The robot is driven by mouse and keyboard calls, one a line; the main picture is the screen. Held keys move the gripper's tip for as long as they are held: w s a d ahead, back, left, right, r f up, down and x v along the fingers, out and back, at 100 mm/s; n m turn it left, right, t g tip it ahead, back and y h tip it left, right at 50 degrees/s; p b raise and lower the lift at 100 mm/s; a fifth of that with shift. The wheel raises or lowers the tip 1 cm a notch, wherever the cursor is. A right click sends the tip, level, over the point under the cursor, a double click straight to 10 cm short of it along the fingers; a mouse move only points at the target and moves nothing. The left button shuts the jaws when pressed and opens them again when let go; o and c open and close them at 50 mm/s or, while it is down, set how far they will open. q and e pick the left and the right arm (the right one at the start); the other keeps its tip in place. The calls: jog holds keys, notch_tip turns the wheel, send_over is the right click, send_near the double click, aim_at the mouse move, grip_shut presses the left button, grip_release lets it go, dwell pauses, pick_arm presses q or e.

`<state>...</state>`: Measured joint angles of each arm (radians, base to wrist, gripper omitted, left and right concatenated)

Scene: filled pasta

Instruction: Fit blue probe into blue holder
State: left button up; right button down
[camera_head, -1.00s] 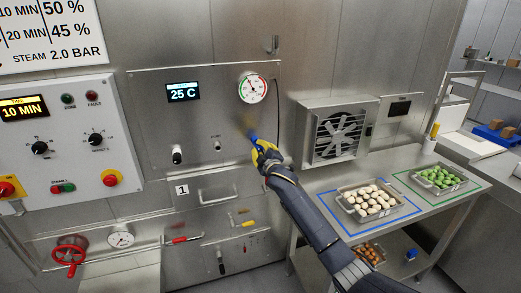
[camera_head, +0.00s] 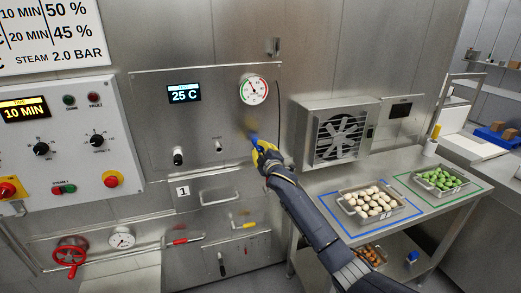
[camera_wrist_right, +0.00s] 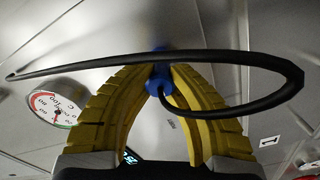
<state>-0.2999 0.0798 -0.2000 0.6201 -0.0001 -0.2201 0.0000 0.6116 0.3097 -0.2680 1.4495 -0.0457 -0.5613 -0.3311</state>
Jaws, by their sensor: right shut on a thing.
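The blue probe (camera_head: 254,139) is held in front of the steel wall panel, below the round dial gauge. My right gripper (camera_head: 262,150), with yellow fingers, is shut on it. In the right wrist view the blue probe (camera_wrist_right: 157,78) sits between the fingertips, and its black cable (camera_wrist_right: 275,98) loops across in front of the fingers. The probe's tip is hard to make out, and I cannot tell whether it touches the panel. I cannot clearly identify the blue holder; it may be hidden by the probe and gripper. My left gripper is not in view.
The dial gauge (camera_head: 254,90) and a 25 C display (camera_head: 184,93) are on the panel. A fan unit (camera_head: 338,138) juts out to the right. Below it, a steel table (camera_head: 408,172) bears trays of white and green pasta. A small blue object (camera_head: 412,256) is on its lower shelf.

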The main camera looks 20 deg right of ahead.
dwell(0.3)
jog(key=c, duration=1)
grip_release()
jog(key=s, duration=0.7)
jog(key=shift+a, duration=0.2)
dwell(0.6)
